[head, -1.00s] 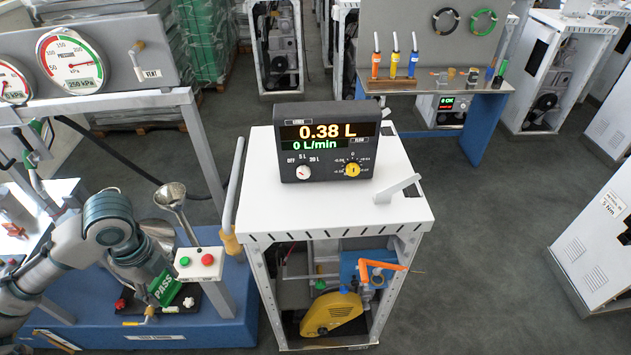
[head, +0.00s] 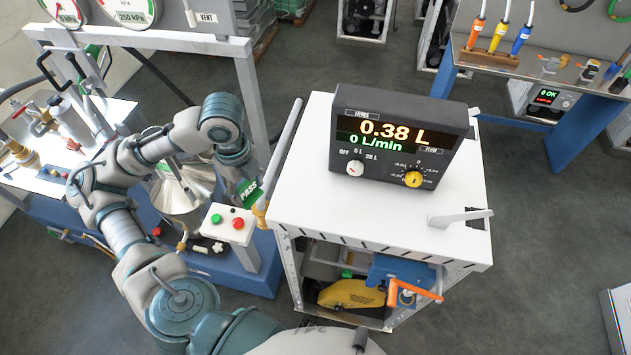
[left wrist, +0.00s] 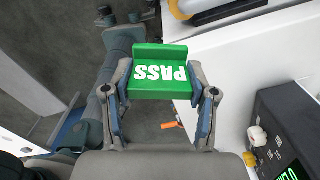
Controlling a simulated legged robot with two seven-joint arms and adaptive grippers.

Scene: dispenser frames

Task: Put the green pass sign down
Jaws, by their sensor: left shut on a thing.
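The green pass sign (head: 250,192) is a small green block with white PASS lettering. In the left wrist view the sign (left wrist: 160,76) sits between the two fingers of my left gripper (left wrist: 162,95), which is shut on it. In the head view my left gripper (head: 245,180) holds it in the air just left of the white dispenser top (head: 310,215), near its left edge. Whether the sign touches anything below cannot be told. My right gripper is not in view.
A black meter box (head: 400,140) reading 0.38 L stands on the dispenser top. A grey handle bar (head: 285,150) runs along the left edge. A button box (head: 228,223) is below the sign.

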